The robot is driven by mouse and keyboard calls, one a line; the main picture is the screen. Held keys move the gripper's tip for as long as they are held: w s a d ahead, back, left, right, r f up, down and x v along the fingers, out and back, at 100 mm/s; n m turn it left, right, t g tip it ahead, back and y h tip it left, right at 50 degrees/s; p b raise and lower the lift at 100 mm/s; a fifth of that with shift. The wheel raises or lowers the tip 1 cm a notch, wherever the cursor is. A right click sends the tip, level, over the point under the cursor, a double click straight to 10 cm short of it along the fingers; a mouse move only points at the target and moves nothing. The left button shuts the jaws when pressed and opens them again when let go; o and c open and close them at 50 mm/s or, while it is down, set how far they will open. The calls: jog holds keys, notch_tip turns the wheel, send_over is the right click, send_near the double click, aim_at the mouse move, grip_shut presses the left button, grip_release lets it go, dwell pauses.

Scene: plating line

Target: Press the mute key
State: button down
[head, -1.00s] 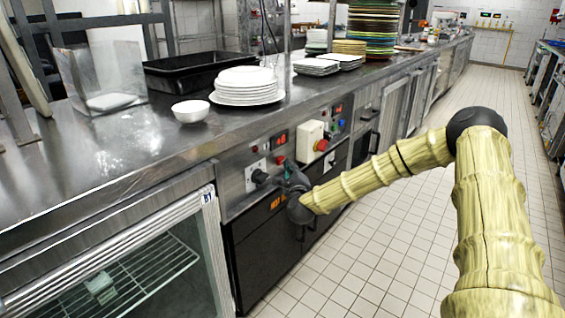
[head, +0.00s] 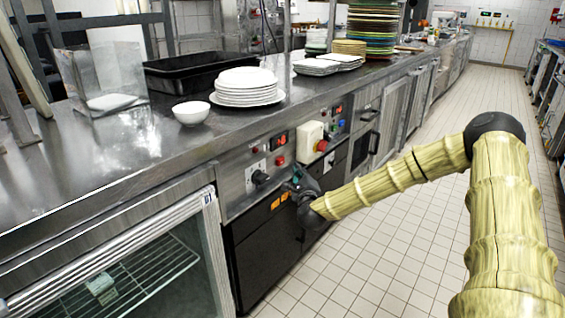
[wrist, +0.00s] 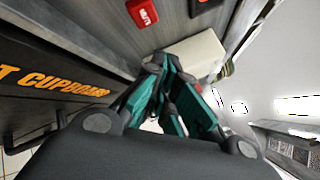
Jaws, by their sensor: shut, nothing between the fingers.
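The mute key is a red square key with white lettering (wrist: 142,12) at the top of the wrist view, on a grey panel. A red key on the counter's front panel in the head view (head: 280,160) appears to be the same one. My gripper (wrist: 163,65) has dark and teal fingers, closed together with nothing between them. In the head view my gripper (head: 297,172) is in front of the panel, low and right of the red key. The fingertips look apart from the key in the wrist view.
A cream box with a red knob (head: 312,136) sits right of the key. A black rotary knob (head: 260,178) is to its left. A black cupboard front (head: 265,250) lies below. White plates (head: 246,88) and a bowl (head: 191,112) stand on the steel counter. The tiled floor is clear.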

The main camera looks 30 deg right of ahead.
jog(key=shift+s+d, duration=0.35)
jog(key=shift+s, duration=0.5)
jog(key=shift+a, duration=0.1)
